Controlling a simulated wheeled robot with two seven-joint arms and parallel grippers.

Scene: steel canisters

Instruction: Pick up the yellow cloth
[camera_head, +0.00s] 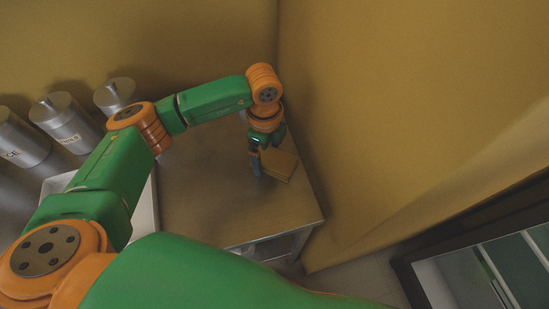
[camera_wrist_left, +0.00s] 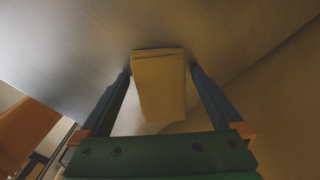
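The yellow cloth (camera_head: 280,164) is a small folded, block-like bundle on the steel table near its right end. My left gripper (camera_head: 257,164) is at the cloth in the head view and points down, partly overlapping its left side. In the left wrist view the cloth (camera_wrist_left: 159,85) lies between the two blue fingers (camera_wrist_left: 160,80) of the gripper. The fingers are apart, with a narrow gap at each side of the cloth, so the gripper appears open around it. My right gripper is not in view.
Several steel canisters (camera_head: 68,122) stand at the left by the wall. A white tray (camera_head: 146,212) lies partly behind my left arm. Yellow walls (camera_head: 350,110) close in behind and to the right of the table (camera_head: 215,205). A dark-framed unit (camera_head: 480,250) is at the lower right.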

